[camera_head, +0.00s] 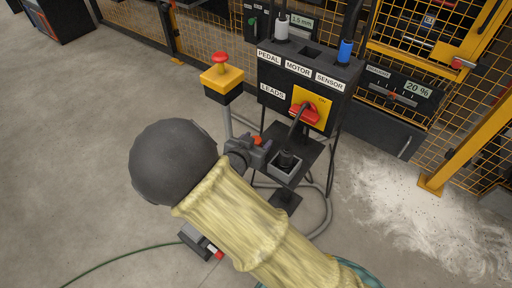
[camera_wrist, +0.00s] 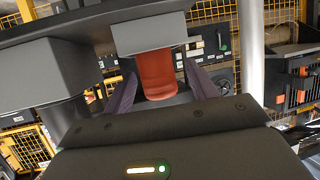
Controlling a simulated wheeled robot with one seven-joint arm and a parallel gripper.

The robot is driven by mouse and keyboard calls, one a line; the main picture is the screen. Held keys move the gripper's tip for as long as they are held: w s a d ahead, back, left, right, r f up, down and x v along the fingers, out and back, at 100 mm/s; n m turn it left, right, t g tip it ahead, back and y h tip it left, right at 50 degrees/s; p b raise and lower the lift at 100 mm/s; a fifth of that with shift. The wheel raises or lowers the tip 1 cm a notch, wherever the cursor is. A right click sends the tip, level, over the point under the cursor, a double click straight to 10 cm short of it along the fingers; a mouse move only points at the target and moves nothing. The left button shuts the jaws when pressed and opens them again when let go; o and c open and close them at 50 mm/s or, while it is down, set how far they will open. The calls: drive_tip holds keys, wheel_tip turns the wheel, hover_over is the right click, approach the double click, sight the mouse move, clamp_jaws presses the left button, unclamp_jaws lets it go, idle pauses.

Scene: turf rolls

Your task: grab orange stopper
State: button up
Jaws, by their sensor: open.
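In the wrist view the two purple-grey fingers of my gripper (camera_wrist: 161,84) stand on either side of the stopper, with a gap visible at least on the right.
A labelled black control box (camera_head: 310,75) with a red switch (camera_head: 304,113) is behind. A yellow emergency-stop box (camera_head: 221,78) stands left. White powder (camera_head: 415,215) covers the right floor.

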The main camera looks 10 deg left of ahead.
idle(0.3)
drive_tip(key=c, duration=1.1)
drive_tip(key=shift+o, duration=0.2)
wheel_tip(320, 180, up, 10)
drive_tip(key=p, duration=0.5)
